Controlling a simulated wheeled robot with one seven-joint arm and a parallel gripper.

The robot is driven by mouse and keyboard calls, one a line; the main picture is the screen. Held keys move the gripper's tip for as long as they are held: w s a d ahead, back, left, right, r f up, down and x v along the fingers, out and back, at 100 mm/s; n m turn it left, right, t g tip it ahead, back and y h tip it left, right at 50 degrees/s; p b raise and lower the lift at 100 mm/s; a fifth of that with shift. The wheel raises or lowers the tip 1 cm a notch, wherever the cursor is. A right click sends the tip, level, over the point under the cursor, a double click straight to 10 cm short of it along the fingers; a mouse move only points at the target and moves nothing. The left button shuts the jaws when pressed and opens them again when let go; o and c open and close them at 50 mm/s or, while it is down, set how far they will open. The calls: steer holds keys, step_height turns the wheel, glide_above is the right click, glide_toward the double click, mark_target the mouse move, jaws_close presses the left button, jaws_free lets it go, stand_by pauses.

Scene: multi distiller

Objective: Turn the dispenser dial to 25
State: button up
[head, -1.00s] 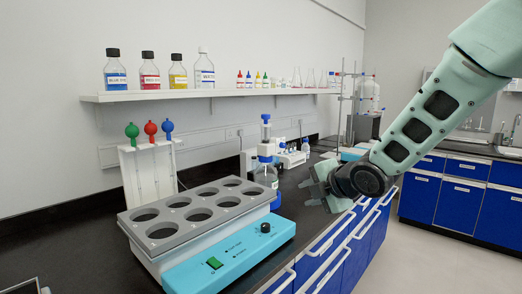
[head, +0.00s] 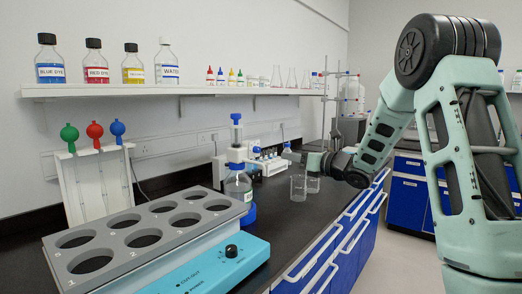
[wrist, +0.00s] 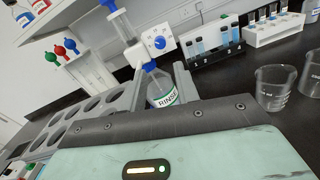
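The dispenser (head: 237,155) is a white and blue pump head on a clear bottle labelled RINSE (head: 238,188), just behind the right end of the grey block. In the wrist view the bottle (wrist: 160,88) and the dispenser's white body with its round blue dial (wrist: 159,42) face me. The dial's numbers are too small to read.
Two glass beakers (head: 298,188) stand on the black bench (head: 285,225) right of the bottle. The grey holed block on a teal-fronted unit (head: 205,270) fills the front left. A white shelf (head: 120,90) runs above.

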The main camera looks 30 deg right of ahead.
mark_target(259, 150)
steer(key=p+x, duration=0.2)
steer(key=x, duration=1)
steer(key=shift+w+a, duration=0.1)
steer(key=shift+w, duration=0.2)
jaws_close()
